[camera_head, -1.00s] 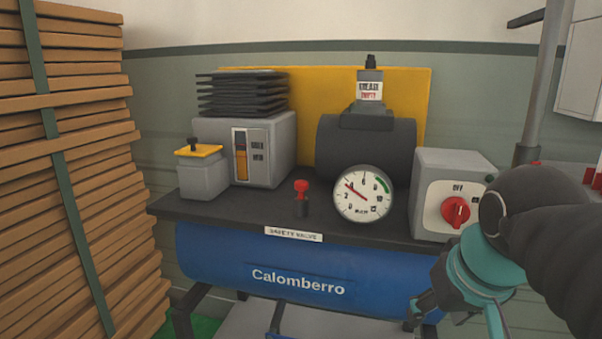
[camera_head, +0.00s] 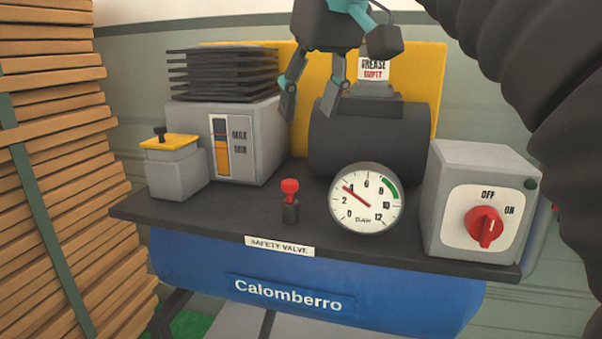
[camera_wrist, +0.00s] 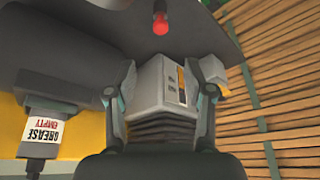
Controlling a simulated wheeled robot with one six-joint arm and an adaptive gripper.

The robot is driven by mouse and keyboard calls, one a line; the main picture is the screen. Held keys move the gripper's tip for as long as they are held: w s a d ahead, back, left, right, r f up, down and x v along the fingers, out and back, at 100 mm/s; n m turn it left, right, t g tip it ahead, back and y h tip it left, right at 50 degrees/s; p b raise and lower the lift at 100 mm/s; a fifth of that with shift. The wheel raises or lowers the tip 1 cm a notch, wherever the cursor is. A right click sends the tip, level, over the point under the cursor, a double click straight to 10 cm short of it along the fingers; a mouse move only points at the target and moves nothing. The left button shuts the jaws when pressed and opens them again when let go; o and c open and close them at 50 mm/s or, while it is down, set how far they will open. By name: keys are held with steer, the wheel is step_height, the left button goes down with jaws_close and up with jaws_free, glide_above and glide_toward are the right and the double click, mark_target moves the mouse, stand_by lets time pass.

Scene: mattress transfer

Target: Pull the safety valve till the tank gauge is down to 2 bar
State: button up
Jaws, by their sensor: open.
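The safety valve, a red knob on a dark stem (camera_head: 289,200), stands upright on the black shelf above its label (camera_head: 280,246). Its red knob also shows at the top of the wrist view (camera_wrist: 160,22). The round tank gauge (camera_head: 378,214) is to its right, with the red needle close to the 4. My gripper (camera_head: 308,106) is open and empty, its fingers pointing down above and behind the valve in the head view. It is apart from the valve, in front of the yellow panel.
A grey box with a level window (camera_head: 262,140) carries black fins. A small yellow-topped box (camera_head: 178,180) is at left. A dark cylinder (camera_head: 335,140) with a grease cup (camera_head: 373,70) stands behind the gauge. A red switch (camera_head: 484,227) is at right. Stacked wooden slats (camera_head: 50,120) stand far left.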

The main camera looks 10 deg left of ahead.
mark_target(290, 182)
steer(key=b+x, duration=0.4)
steer(key=x, duration=0.9)
steer(key=shift+a+f, duration=0.2)
jaws_close()
